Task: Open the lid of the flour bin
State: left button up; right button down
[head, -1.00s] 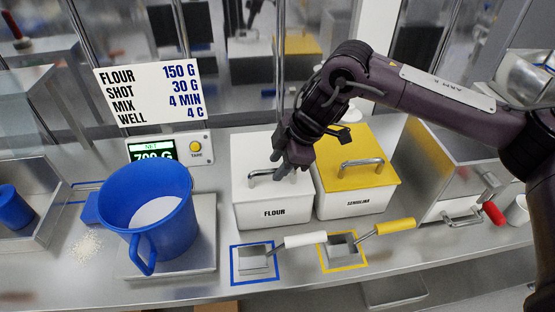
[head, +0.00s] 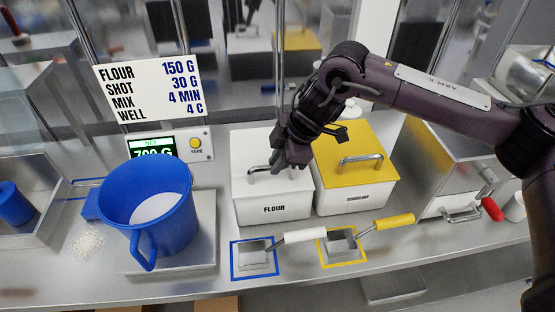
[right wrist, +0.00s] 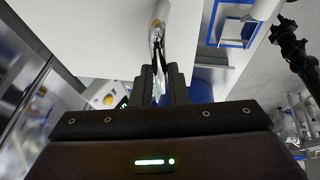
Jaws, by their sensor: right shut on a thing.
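The flour bin (head: 274,209) is a white box marked FLOUR, standing in the middle of the counter. Its white lid (head: 248,188) has a metal bar handle (head: 259,171) and sits on the bin. My right gripper (head: 280,164) comes down from above and is shut on the right part of the handle. In the right wrist view the handle (right wrist: 157,32) runs between the two dark fingers (right wrist: 160,85) above the white lid (right wrist: 100,35). My left gripper is not in view.
A bin with a yellow lid (head: 343,146) stands close on the right. A white-handled scoop (head: 305,236) and a yellow-handled scoop (head: 394,224) lie in front. A blue jug (head: 170,222) on a scale (head: 207,230) is at the left, with a recipe sign (head: 150,88) behind.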

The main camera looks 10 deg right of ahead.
jog(key=shift+w+r+p, duration=0.25)
jog(key=shift+r+p, duration=0.05)
jog(key=shift+r, duration=0.4)
jog(key=w+r+p, duration=0.6)
jog(key=w+r, duration=0.1)
jog(key=r, duration=0.2)
jog(key=shift+r, duration=0.25)
jog(key=shift+w+d, duration=0.1)
jog(key=c, duration=1.8)
grip_release()
jog(key=shift+f, duration=0.1)
jog(key=shift+o, duration=1.4)
jog(key=shift+w+f, duration=0.1)
jog(key=shift+w, duration=0.15)
jog(key=shift+o, duration=0.6)
jog(key=shift+w+f, duration=0.15)
jog(key=shift+w, duration=0.3)
jog(key=b+v, duration=0.1)
jog(key=v, duration=0.7)
